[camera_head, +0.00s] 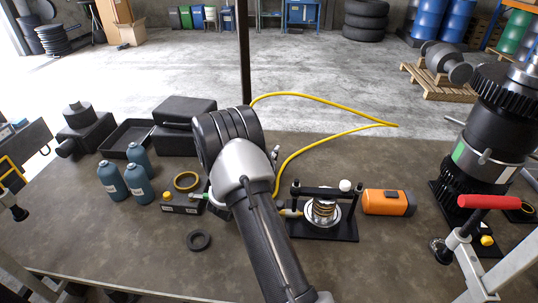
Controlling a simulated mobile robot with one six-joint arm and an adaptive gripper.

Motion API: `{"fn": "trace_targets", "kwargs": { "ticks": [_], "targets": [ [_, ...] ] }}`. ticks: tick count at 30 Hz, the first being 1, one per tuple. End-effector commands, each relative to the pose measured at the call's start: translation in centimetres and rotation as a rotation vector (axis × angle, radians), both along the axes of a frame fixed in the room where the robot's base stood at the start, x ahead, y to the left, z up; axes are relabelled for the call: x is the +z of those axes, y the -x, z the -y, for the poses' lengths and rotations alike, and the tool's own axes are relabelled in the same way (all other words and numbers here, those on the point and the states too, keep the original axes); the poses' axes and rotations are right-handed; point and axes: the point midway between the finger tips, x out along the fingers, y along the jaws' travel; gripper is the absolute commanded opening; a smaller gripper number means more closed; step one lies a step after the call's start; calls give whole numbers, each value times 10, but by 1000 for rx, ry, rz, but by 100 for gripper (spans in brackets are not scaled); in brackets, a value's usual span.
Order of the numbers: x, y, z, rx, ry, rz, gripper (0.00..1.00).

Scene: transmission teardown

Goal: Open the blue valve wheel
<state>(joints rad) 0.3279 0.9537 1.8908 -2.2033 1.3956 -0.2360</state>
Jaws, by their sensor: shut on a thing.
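I cannot make out the blue valve wheel; my own arm covers the middle of the workbench (110,250), and the wheel may be behind it. My gripper is also hidden behind the arm's thick links, so its fingers and what they hold do not show. A low dark block (181,209) with a yellow knob (167,197) sits just left of the arm. A green fitting (204,196) at its right end runs in behind the arm. A yellow hose (335,133) loops over the bench and passes behind the arm.
A black fixture (340,230) with a coil spring (323,209) stands right of the arm, beside an orange case (389,202). A tall dark transmission (487,140) and red-handled clamp (488,202) stand at the right.

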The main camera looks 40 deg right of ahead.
Motion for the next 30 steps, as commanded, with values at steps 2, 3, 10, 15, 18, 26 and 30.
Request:
{"fn": "trace_targets", "kwargs": {
  "ticks": [2, 3, 10, 15, 18, 26, 30],
  "targets": [
    [-4, -1, -3, 50, -4, -9, 10],
    [-4, -1, -3, 70, -5, -9, 10],
    [-5, -4, -6, 111, -8, -9, 9],
    [-5, -4, -6, 110, -9, -10, 9],
    [-5, -3, -5, 109, -9, -10, 39],
    [-3, -4, -4, 107, -5, -6, 56],
    [-2, -4, -3, 106, -4, -4, 62]
  ]
}}
